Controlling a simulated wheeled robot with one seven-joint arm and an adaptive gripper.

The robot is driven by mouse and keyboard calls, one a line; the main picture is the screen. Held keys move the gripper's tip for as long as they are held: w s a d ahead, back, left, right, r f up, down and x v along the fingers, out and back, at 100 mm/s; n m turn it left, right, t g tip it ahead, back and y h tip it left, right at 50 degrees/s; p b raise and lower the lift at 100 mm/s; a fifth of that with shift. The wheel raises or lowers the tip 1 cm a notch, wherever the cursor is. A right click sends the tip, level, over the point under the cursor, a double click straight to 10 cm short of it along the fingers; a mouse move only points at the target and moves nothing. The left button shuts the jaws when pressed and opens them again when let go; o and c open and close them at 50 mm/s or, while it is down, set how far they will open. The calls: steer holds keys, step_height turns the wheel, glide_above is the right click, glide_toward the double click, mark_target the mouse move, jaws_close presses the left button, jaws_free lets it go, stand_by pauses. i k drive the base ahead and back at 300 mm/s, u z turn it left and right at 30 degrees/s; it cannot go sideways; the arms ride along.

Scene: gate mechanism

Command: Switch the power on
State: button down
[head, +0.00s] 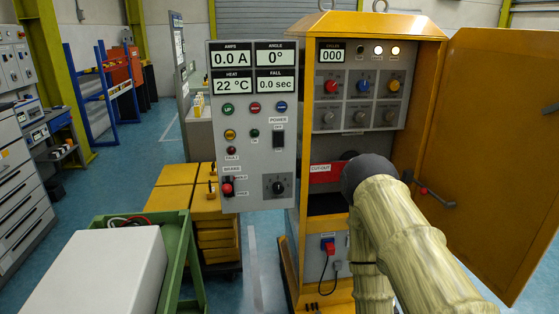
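The grey control panel (244,172) hangs on the left side of an orange cabinet (300,110). Its black power switch (278,135), under the label POWER, sits at the panel's right; its position is too small to tell. The displays above it read 0.0 A, 0°, 22 °C and 0.0 sec. My arm, in a pale yellow sleeve, reaches in from the lower right and bends at a dark joint in front of the cabinet, to the right of the panel. My gripper does not show. Nothing of mine visibly touches the switch.
The cabinet door (503,150) stands open at the right. Inside are a 000 counter (331,55), lit lamps, knobs and a red CUT-OUT label (321,169). A green cart (178,262) with a white box (95,272) stands front left. Yellow blocks (215,235) stand below the panel.

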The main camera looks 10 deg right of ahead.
mark_target(278, 136)
steer(key=k, duration=1)
steer(key=u, duration=0.8)
steer(key=i, duration=1.6)
steer(key=z, duration=1.5)
